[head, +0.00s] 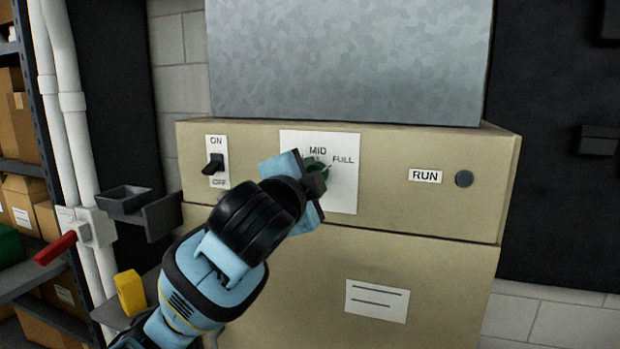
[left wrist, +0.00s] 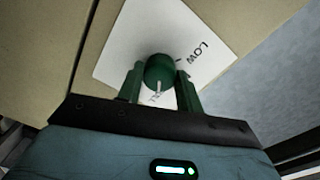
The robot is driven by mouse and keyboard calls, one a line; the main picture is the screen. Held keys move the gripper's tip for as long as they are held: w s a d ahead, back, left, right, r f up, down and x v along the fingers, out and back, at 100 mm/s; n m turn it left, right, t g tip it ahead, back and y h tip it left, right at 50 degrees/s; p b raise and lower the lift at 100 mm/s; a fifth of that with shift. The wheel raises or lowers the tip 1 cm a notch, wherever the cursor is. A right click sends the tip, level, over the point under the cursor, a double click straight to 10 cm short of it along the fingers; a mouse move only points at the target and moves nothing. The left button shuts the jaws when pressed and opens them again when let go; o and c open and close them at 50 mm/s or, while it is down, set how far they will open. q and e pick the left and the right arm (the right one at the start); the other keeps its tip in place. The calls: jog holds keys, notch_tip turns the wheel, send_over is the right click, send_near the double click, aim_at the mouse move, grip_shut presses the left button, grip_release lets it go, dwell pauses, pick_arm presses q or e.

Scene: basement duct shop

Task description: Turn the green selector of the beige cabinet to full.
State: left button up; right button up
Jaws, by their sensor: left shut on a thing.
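The beige cabinet (head: 415,185) fills the middle of the head view. Its white selector plate (head: 343,195) shows MID at the top and FULL at the right. The green selector (head: 318,168) is largely hidden there by my left gripper (head: 311,183). In the left wrist view the round green selector (left wrist: 160,72) sits between the two fingers of my left gripper (left wrist: 160,86), which is shut on it. LOW shows at the upper right of the plate. A pale mark on the knob faces away from LOW; the label it meets is hidden. My right gripper is not in view.
An ON/OFF switch (head: 214,163) is left of the selector, and a RUN label with a round dark button (head: 464,179) is at the right. A grey metal duct (head: 350,60) stands above. White pipes (head: 68,130), a red lever (head: 55,249) and shelves with boxes are at the left.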

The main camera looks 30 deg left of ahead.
pick_arm(q)
jog(key=shift+r+m, duration=0.1)
jog(key=shift+m, duration=0.2)
jog(key=o, duration=1)
